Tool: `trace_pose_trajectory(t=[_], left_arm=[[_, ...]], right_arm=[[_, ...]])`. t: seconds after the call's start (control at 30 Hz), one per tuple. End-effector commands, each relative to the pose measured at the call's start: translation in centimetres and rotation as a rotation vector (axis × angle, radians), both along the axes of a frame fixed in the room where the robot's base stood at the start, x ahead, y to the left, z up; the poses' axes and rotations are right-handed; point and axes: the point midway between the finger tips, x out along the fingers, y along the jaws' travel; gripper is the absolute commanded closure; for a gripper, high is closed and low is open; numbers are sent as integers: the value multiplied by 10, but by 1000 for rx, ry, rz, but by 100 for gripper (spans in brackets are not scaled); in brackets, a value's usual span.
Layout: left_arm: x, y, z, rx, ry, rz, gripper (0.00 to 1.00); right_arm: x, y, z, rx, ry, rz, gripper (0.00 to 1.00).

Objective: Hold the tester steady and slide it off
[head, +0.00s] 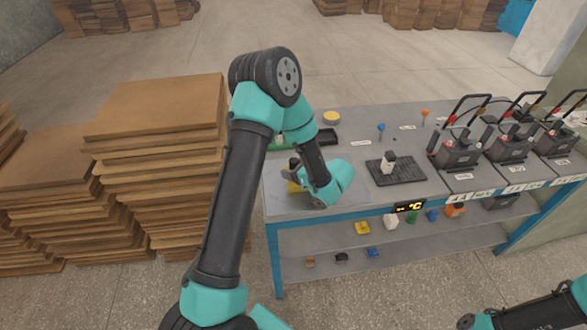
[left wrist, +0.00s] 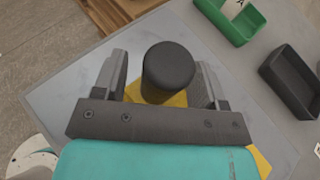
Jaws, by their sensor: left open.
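My left gripper (head: 300,184) is low over the grey mat at the left end of the workbench. In the left wrist view the jaws (left wrist: 160,68) are open, one finger on each side of an upright black round knob or handle (left wrist: 168,66). Under the knob is a yellow body (left wrist: 150,98), partly hidden by the gripper; its yellow edge also shows in the head view (head: 294,187). I cannot tell whether this or the small white-and-dark block (head: 388,163) on the black ribbed pad is the tester.
Black batteries (head: 461,150) with cable clamps stand in a row at the right. A green tray (left wrist: 238,18) and a dark tray (left wrist: 291,80) lie near the left gripper. Cardboard stacks (head: 150,150) stand left.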

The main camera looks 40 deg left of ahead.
Motion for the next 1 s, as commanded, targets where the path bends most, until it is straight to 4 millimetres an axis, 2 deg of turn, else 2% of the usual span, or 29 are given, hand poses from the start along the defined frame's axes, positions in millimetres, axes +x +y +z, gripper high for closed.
trace_pose_trajectory(t=[0.1,0.77,1.0], left_arm=[[0,0,0,0,0,0,35],[0,0,0,0,0,0,98],[0,0,0,1,0,0,100]], right_arm=[[0,0,0,0,0,0,42],[0,0,0,0,0,0,42],[0,0,0,0,0,0,42]])
